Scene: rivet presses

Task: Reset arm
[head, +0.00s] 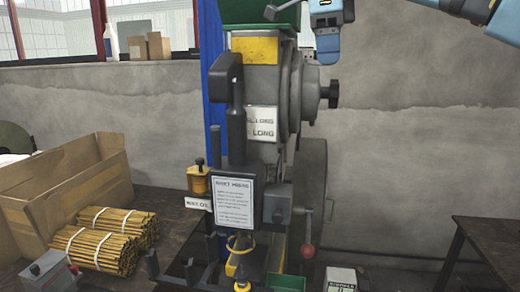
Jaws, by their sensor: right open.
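My right gripper (283,9) is at the top edge, in front of the green top part of the rivet press. Its wrist and blue arm come in from the top right. It is open, partly cut off by the picture's edge, and holds nothing that I can see. My left gripper is not in view. The rivet press (263,150) stands upright in the middle, with a paper notice (234,203) on its front. A lever with a red ball (307,250) hangs down at its lower right, well below my gripper.
An open cardboard box (100,150) and bundles of brown rods (105,240) lie on the bench at left. A small grey box with a red knob (50,275) sits at lower left. A dark table (490,240) stands at right.

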